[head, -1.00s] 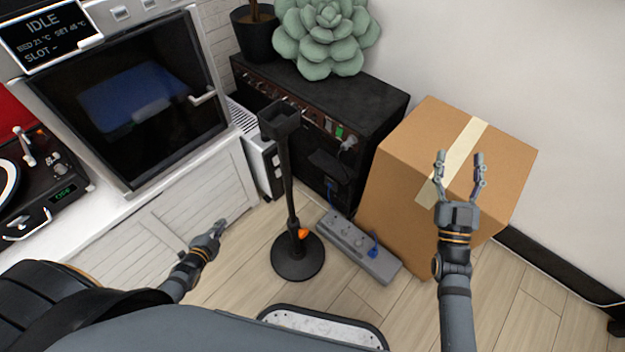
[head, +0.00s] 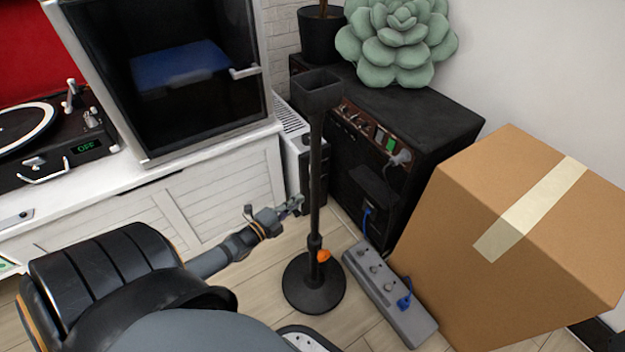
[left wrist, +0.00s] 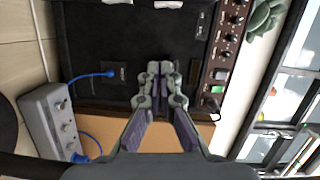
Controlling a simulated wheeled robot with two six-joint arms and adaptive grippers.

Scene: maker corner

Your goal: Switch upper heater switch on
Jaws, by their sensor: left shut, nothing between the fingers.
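The white heater (head: 293,150), with a slotted top, stands between the white cabinet and the black amplifier. Small dark marks show high on its narrow front face, but they are too small to read as on or off. The black stand partly hides that face. My left gripper (head: 297,204) is shut and empty, low in front of the heater and left of the stand's pole. My right gripper is out of view.
The black stand (head: 315,180) rises close to my left gripper. A grey power strip (head: 385,290) with a blue plug lies on the floor before the black amplifier (head: 420,115). A cardboard box (head: 480,200) fills the right. The white cabinet (head: 225,180) is at left.

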